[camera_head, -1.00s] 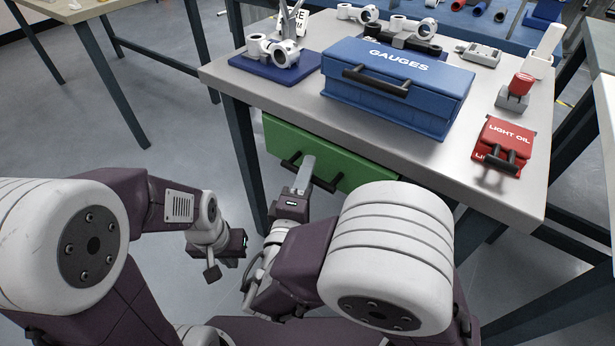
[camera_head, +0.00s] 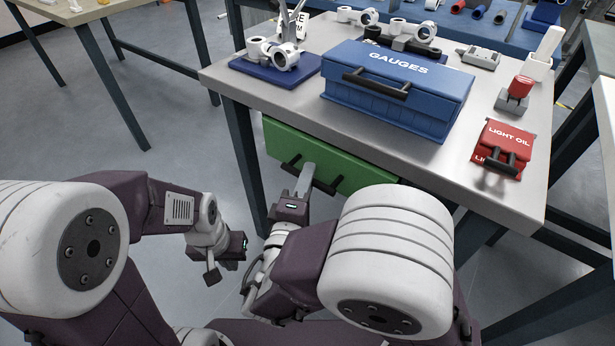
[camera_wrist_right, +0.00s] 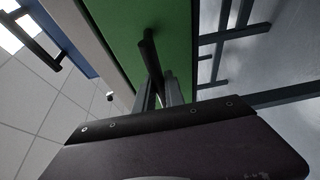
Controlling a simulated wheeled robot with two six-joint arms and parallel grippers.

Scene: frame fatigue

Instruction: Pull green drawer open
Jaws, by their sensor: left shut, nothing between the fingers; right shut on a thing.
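The green drawer (camera_head: 328,152) is under the grey tabletop, its front facing me and seemingly flush beneath the edge. Its black bar handle (camera_head: 324,186) runs across the front; part of it is hidden behind my right gripper. My right gripper (camera_head: 308,168) is shut on the handle near its middle. In the right wrist view the handle (camera_wrist_right: 150,55) runs down between the two fingers (camera_wrist_right: 160,95), with the green drawer front (camera_wrist_right: 118,30) behind it. My left gripper (camera_head: 212,275) is shut and empty, low on the left, apart from the drawer.
A table leg (camera_head: 245,165) stands left of the drawer. Open floor (camera_head: 150,170) lies to the left.

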